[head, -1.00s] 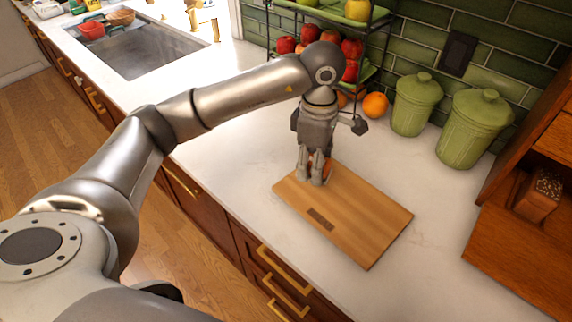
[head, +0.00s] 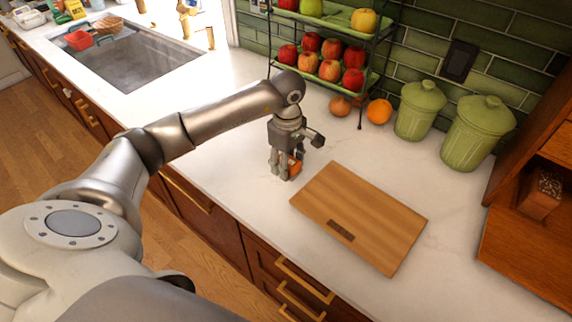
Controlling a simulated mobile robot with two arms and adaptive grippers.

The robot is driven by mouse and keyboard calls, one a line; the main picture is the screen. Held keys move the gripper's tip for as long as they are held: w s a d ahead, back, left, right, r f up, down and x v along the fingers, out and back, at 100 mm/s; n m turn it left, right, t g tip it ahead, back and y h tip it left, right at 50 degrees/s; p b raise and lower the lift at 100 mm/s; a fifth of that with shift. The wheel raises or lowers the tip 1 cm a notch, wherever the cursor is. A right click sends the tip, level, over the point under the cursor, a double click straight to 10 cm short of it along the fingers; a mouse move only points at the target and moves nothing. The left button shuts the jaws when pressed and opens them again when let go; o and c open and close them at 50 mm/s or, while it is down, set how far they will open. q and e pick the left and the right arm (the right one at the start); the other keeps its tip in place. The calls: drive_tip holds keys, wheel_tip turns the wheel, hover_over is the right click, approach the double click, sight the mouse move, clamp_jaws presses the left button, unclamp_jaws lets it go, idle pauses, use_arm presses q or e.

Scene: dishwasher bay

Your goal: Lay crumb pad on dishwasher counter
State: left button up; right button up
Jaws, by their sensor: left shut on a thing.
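The crumb pad appears to be the small orange piece (head: 295,167) in my left gripper (head: 285,173); it is partly hidden by the fingers. The left gripper points down and is shut on it, low over the white counter (head: 240,160), just left of the wooden cutting board (head: 362,218). I cannot tell whether the pad touches the counter. My right gripper is not in view.
Green canisters (head: 478,132) stand at the right. The sink (head: 130,62) is at the upper left. Counter between sink and gripper is clear.

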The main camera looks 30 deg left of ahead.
use_arm(q)
drive_tip(key=shift+w+a+f, duration=0.35)
drive_tip(key=shift+w+f, duration=0.1)
drive_tip(key=shift+f, duration=0.25)
drive_tip(key=shift+w+a+f, duration=0.15)
drive_tip(key=shift+f, duration=0.1)
wheel_tip(320, 180, down, 3)
drive_tip(key=p, duration=0.2)
drive_tip(key=shift+r+p, duration=0.1)
drive_tip(key=shift+p, duration=0.2)
drive_tip(key=shift+a+f, duration=0.1)
drive_tip(key=shift+f, duration=0.15)
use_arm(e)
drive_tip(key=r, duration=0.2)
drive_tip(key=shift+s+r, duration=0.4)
use_arm(q)
drive_tip(key=shift+w, duration=0.1)
drive_tip(key=shift+f, duration=0.2)
drive_tip(key=o, duration=1)
drive_tip(key=shift+c, duration=0.2)
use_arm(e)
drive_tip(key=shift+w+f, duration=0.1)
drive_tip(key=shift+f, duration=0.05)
